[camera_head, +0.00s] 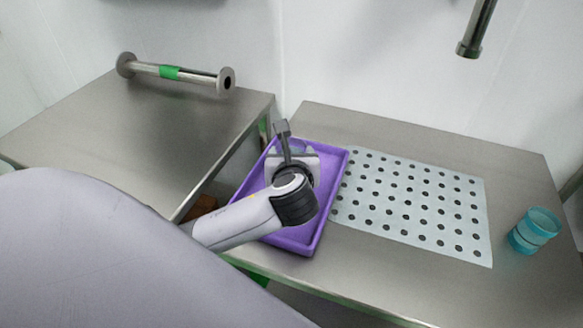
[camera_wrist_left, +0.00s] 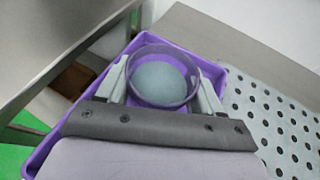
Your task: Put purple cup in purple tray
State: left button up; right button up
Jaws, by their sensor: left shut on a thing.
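The purple tray (camera_head: 335,187) lies on the steel table, near its left edge. My left gripper (camera_head: 293,152) is over the far part of the tray, pointing down. In the left wrist view its two fingers (camera_wrist_left: 163,82) stand on either side of the round, see-through purple cup (camera_wrist_left: 163,102), shut on it. The cup is upright, with its open rim facing the camera, inside the outline of the purple tray (camera_wrist_left: 232,78). In the head view my wrist mostly hides the cup. I cannot tell whether its base touches the tray floor. My right gripper is not in view.
A white mat with dark dots (camera_head: 410,205) lies right of the tray. A metal spool with a green band (camera_head: 170,72) lies on the left table (camera_head: 130,130). A gap separates the tables. A metal pipe (camera_head: 478,25) hangs above.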

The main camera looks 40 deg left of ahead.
pick_arm(q)
jog(key=shift+f, duration=1.7)
jog(key=shift+f, duration=0.15)
jog(key=o, duration=1.3)
jog(key=v, duration=1.2)
jog(key=shift+s+d, duration=0.1)
